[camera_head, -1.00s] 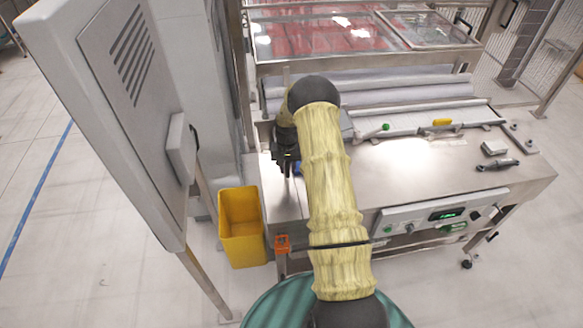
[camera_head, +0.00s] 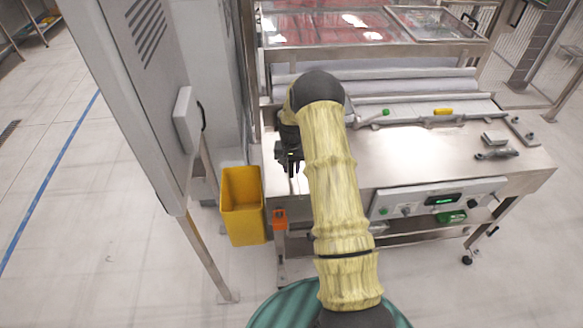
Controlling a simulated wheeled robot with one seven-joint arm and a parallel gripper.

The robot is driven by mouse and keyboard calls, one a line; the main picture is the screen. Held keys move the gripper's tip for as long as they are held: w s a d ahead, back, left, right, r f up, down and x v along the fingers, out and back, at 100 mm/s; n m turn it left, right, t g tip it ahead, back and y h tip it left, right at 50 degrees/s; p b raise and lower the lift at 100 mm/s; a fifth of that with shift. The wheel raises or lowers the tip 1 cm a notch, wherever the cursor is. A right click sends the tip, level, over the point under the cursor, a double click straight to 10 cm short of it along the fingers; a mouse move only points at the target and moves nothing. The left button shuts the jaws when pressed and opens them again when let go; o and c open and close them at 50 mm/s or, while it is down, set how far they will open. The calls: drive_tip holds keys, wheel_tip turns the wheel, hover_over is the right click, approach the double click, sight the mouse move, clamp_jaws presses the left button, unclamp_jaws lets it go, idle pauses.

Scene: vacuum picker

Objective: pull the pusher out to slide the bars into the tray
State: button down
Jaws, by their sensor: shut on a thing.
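My gripper (camera_head: 289,165) is black and points down over the left front part of the steel machine table (camera_head: 420,155). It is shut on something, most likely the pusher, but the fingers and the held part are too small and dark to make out. My arm covers the area to the right of the gripper. I cannot pick out the bars or the tray. Red goods (camera_head: 335,28) lie under a clear framed cover at the back of the machine.
A tall grey cabinet (camera_head: 150,110) stands close on the left. A yellow bin (camera_head: 242,205) stands on the floor by the table's left front corner. A control panel (camera_head: 440,200) is on the table's front. Small clamps (camera_head: 495,148) lie at the right.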

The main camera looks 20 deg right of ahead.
drive_tip(key=shift+s+a, duration=0.15)
drive_tip(key=c, duration=1.5)
unclamp_jaws()
drive_tip(key=shift+o, duration=0.7)
drive_tip(key=shift+s, duration=0.15)
drive_tip(key=shift+r, duration=0.5)
wheel_tip(320, 180, up, 17)
drive_tip(key=b, duration=0.4)
drive_tip(key=shift+f, duration=0.2)
